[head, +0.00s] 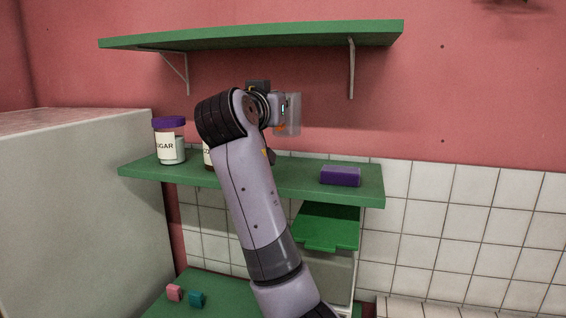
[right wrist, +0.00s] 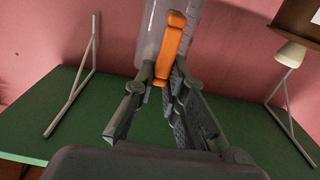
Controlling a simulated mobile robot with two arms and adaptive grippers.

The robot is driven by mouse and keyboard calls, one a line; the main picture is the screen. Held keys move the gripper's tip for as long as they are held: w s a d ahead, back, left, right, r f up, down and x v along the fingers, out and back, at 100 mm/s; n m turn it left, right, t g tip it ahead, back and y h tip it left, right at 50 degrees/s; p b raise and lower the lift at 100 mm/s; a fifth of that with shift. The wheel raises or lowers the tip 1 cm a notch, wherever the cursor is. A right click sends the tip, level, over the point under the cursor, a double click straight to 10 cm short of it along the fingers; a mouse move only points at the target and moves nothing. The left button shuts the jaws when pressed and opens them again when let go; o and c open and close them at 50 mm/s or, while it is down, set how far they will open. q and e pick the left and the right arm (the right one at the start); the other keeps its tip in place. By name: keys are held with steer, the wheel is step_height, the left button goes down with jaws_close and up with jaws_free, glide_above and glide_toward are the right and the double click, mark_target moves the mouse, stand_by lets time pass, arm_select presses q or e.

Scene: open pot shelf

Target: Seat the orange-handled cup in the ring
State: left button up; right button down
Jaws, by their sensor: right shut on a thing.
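The cup (head: 293,115) is a see-through greyish vessel held in the air between the two green shelves. In the right wrist view it shows at the top (right wrist: 151,40), with its orange handle (right wrist: 173,45) facing my right gripper. My right gripper (right wrist: 163,79) is shut on the lower part of this handle. In the head view my right arm hides most of the gripper, and only a bit of orange shows below it. I cannot make out the ring in either view. My left gripper is in neither view.
A green-lidded bin (head: 327,235) stands below.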

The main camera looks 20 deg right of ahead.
steer(key=f, duration=0.4)
steer(key=shift+w+d+f+p, duration=0.2)
steer(key=shift+w+f+p, duration=0.05)
steer(key=shift+w+p, duration=0.15)
steer(key=shift+s+f, duration=0.15)
steer(key=shift+f, duration=0.15)
step_height(320, 180, down, 3)
steer(key=shift+a+p, duration=0.1)
steer(key=shift+p, duration=0.55)
steer(key=shift+f, duration=0.45)
steer(key=c, duration=2.1)
jaws_free()
steer(key=shift+f, duration=0.1)
steer(key=shift+o, duration=2.3)
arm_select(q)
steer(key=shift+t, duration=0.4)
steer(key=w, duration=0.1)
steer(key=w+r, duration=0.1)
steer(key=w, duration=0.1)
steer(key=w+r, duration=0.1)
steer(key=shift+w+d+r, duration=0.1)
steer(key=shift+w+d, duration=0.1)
